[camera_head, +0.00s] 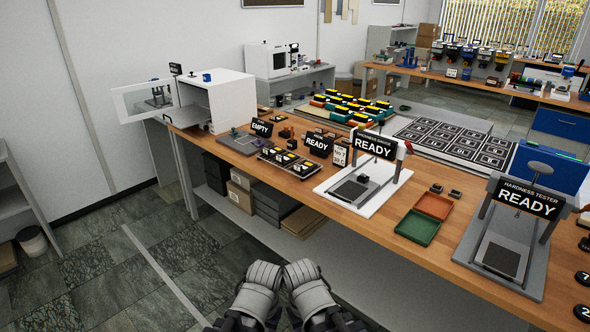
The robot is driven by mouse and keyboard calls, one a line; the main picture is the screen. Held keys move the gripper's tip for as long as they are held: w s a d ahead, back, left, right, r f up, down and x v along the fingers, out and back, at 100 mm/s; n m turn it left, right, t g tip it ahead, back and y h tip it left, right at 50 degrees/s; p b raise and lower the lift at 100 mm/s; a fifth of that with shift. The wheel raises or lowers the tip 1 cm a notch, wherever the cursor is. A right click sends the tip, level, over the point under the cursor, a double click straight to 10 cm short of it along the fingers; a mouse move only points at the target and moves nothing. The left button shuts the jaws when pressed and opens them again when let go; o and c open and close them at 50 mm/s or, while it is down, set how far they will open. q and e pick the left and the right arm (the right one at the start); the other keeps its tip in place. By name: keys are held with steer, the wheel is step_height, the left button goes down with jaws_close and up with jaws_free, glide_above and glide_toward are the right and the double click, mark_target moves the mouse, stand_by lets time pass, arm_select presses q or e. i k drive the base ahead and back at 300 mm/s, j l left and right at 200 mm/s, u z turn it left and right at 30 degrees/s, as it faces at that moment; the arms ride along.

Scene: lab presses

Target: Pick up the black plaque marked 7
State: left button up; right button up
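A black round plaque with a white 7 (583,278) lies on the wooden bench top at the far right edge of the view. It is partly cut off by the frame. A second black plaque marked 2 (582,312) lies just in front of it, also cut off. My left gripper (263,275) and my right gripper (303,273) are side by side at the bottom centre, in front of the bench and far to the left of the plaques. Neither touches a plaque. Their fingers are too unclear to tell open from shut.
The wooden bench (400,252) runs diagonally ahead. A grey hardness tester (510,230) marked READY stands left of the plaques. A white tester (362,185), a green tray (417,227) and an orange tray (434,206) stand farther left. The tiled floor (130,270) at left is mostly clear.

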mark_target(304, 167)
steer(key=i+j+z, duration=0.15)
steer(key=i+z, duration=0.3)
steer(key=i+j+z, duration=0.3)
steer(key=z, duration=0.15)
steer(key=i+j+z, duration=0.45)
